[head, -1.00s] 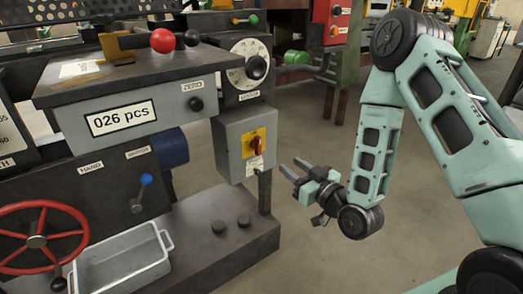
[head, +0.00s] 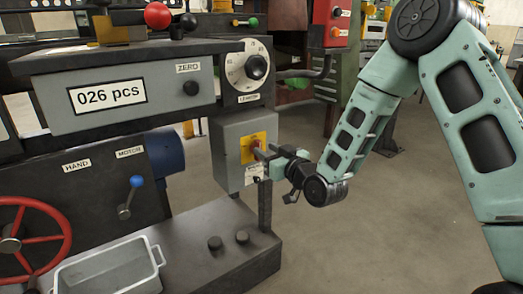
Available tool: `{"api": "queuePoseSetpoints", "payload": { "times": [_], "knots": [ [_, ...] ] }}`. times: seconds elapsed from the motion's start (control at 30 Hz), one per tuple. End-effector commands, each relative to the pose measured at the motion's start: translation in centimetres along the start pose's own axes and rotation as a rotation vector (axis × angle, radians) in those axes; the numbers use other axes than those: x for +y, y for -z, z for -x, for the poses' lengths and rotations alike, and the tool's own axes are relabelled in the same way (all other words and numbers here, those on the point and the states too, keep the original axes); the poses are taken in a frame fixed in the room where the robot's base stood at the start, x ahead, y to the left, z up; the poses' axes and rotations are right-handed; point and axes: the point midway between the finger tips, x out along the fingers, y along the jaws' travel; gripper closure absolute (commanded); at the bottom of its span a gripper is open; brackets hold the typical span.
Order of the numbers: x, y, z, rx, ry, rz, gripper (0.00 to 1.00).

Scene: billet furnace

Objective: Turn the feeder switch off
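The switch with a red handle (head: 254,144) sits on a yellow plate (head: 246,149) on the front of a grey box (head: 227,165), below the length dial. My gripper (head: 262,153) points left at the switch, with its fingertips at or just in front of the red handle. The fingers partly cover the handle and its label, so I cannot tell the handle's exact angle or whether the fingers touch it. The gap between the fingers is hard to see at this size.
A counter reading "026 pcs" (head: 107,95) and a dial (head: 245,70) are above the box. A blue-topped lever (head: 132,192), a red handwheel (head: 25,240) and a grey tray (head: 112,270) are left. The floor right of the machine is clear.

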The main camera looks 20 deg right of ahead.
Motion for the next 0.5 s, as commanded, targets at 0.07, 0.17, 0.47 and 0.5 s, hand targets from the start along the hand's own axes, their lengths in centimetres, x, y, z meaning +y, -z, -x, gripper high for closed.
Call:
{"api": "queuePoseSetpoints", "payload": {
  "times": [0.07, 0.17, 0.47, 0.5],
  "knots": [
    [0.0, -0.1, -1.3, 0.001, 0.001, -0.001, 0.63],
    [-0.1, -0.1, -2.4, 0.000, 0.001, 0.000, 0.63],
    [0.0, 0.0, -3.4, 0.000, 0.001, 0.000, 0.63],
    [0.0, 0.0, -3.4, -0.001, 0.001, 0.000, 0.63]
  ]
}}
